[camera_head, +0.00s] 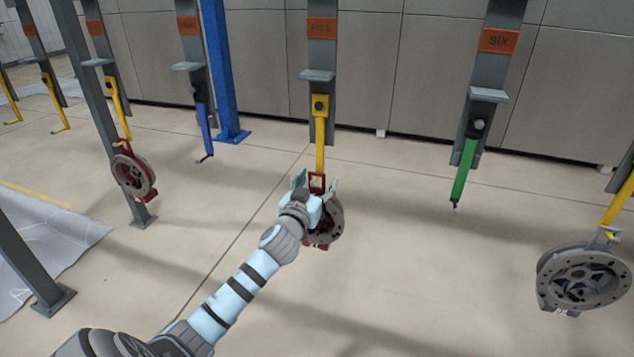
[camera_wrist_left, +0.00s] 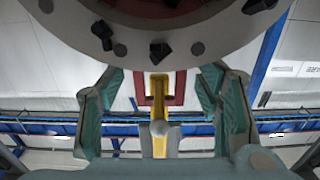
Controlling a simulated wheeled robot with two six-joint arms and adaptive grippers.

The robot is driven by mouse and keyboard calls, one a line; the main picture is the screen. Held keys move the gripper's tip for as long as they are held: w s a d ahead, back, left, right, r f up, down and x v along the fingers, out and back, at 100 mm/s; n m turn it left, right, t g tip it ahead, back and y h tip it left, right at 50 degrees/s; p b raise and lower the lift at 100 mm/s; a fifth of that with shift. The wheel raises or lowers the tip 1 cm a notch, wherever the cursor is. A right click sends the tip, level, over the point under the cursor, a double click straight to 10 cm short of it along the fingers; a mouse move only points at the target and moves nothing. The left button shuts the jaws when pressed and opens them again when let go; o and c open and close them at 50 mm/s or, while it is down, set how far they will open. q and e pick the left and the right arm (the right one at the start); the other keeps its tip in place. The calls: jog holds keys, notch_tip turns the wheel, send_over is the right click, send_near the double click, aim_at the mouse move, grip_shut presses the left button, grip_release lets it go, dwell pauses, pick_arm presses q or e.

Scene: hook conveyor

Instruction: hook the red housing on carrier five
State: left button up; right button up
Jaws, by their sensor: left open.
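The red housing (camera_head: 325,226), a round grey disc with red brackets, is at the lower end of carrier five's yellow hook (camera_head: 320,140). Carrier five shows its orange sign reading FIVE (camera_head: 321,28). My left gripper (camera_head: 315,186) is at the housing's top red bracket, its fingers spread and apart from the bracket. In the wrist view the open teal fingers (camera_wrist_left: 162,110) stand either side of the red bracket (camera_wrist_left: 176,88), and the yellow hook (camera_wrist_left: 158,95) shows within the bracket's opening. My arm hides part of the housing. My right gripper is not in view.
Carrier six (camera_head: 497,40) has an empty green hook (camera_head: 463,175). A grey housing (camera_head: 583,277) hangs at the right, and another red-bracketed housing (camera_head: 133,175) hangs at the left. A blue hook (camera_head: 204,130) is empty. Grey posts (camera_head: 95,110) stand at the left; the central floor is clear.

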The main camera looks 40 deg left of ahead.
pick_arm(q)
jog(key=v, duration=1.2)
jog(key=a+f+m+g+h, duration=0.25)
jog(key=f+m+g, duration=0.2)
jog(key=f, duration=1.15)
jog(key=s+a+f+m+g, duration=0.15)
jog(key=s+f, duration=0.25)
jog(key=f, duration=0.5)
jog(key=s+f+g, duration=0.2)
jog(key=s+f, duration=0.2)
jog(key=f, duration=0.5)
jog(key=s+d+f+g, duration=0.3)
jog(key=s+d+f, duration=0.1)
jog(key=s+f, duration=0.95)
jog(key=s+d+f+g+h, duration=0.1)
jog(key=s+d+f, duration=0.1)
jog(key=s+d, duration=0.2)
jog(key=s+d+f+n+g+h, duration=0.1)
jog(key=s+d+f+g, duration=0.1)
jog(key=s, duration=0.6)
jog(key=s+d+f+g+h, duration=0.1)
jog(key=s+d+f, duration=0.2)
jog(key=s+d, duration=0.3)
jog(key=shift+s+f+n+g, duration=0.3)
jog(key=shift+s+f+g, duration=0.1)
jog(key=shift+s, duration=0.05)
